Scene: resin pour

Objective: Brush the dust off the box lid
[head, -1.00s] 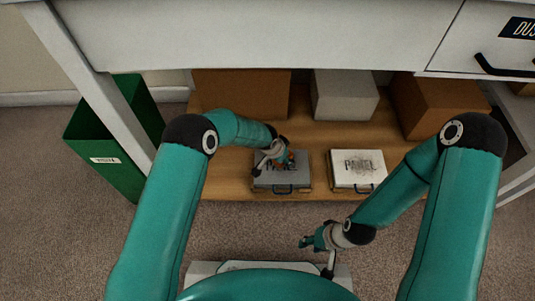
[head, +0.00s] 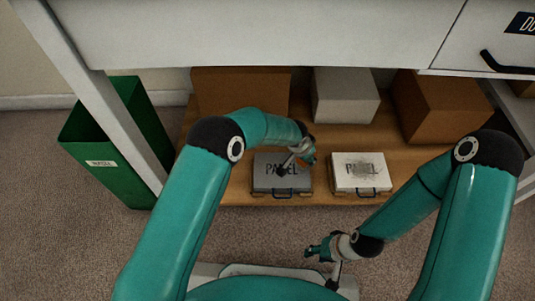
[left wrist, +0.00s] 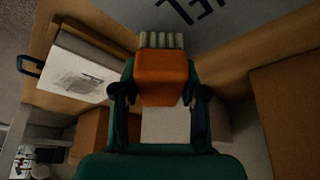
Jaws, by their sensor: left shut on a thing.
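A grey box with a PANEL lid (head: 265,183) sits on the low wooden shelf. A white box with a PANEL lid (head: 345,181) stands to its right, a grey dusty smudge over its lettering; a pale box also shows in the left wrist view (left wrist: 85,72). My left gripper (head: 302,152) is over the grey lid. In the left wrist view it is shut on an orange brush (left wrist: 163,75), its pale bristles at the grey lid (left wrist: 235,15); I cannot tell if they touch. My right gripper (head: 318,250) hangs low in front of the shelf, its jaw state unclear.
Brown cartons (head: 240,90) (head: 440,105) and a pale carton (head: 345,97) stand behind the boxes. A green bin (head: 105,165) is at left beyond the white post. The white bench front (head: 260,35) overhangs the shelf (head: 230,190).

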